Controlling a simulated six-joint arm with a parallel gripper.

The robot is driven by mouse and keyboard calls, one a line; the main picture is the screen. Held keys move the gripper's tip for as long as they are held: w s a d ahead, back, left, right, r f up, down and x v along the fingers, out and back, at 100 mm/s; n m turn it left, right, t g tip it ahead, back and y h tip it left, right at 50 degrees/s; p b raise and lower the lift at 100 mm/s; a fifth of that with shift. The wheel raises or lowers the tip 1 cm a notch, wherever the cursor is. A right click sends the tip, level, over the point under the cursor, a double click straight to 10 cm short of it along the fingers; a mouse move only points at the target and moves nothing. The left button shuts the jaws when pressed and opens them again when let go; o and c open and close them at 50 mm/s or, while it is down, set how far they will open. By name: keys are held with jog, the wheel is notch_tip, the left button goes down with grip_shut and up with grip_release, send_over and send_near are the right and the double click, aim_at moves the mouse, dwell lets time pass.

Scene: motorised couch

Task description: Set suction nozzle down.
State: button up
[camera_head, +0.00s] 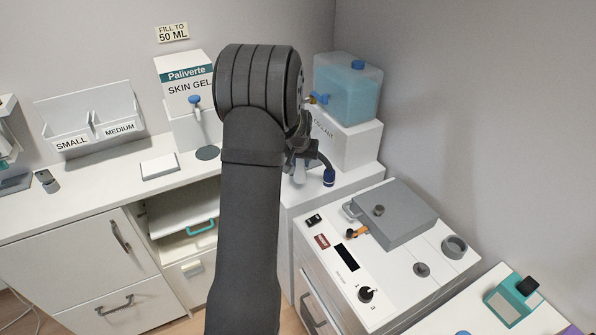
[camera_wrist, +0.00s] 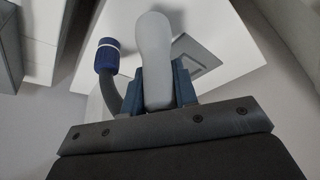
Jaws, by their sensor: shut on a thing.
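The suction nozzle shows in the wrist view as a rounded light grey body (camera_wrist: 157,55) between the two blue finger pads of my gripper (camera_wrist: 158,85), which is shut on it. A dark curved tube with a ribbed dark blue end (camera_wrist: 107,55) stands out to its left; whether it joins the nozzle is hidden. In the head view my gripper (camera_head: 300,160) is partly behind my arm, above the counter in front of the coolant stand. The blue end (camera_head: 329,177) shows at its lower right. Most of the nozzle is hidden there.
A blue coolant tank (camera_head: 348,88) sits on a white stand (camera_head: 352,142) close behind my gripper. The skin gel dispenser (camera_head: 185,85) is to the left. A control console with a grey lidded box (camera_head: 396,222) is at the front right. A white pad (camera_head: 159,167) lies on the left counter.

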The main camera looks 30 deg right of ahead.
aim_at(297, 169)
jog(key=shift+w+a+f, duration=0.3)
jog(key=shift+w+f, duration=0.1)
jog(key=shift+w, duration=0.2)
jog(key=shift+f, duration=1.95)
jog(key=shift+f, duration=0.15)
jog(key=o, duration=1)
jog(key=shift+s+r, duration=0.1)
jog(key=shift+r, duration=0.35)
jog(key=v, duration=1.1)
jog(key=shift+r, duration=0.2)
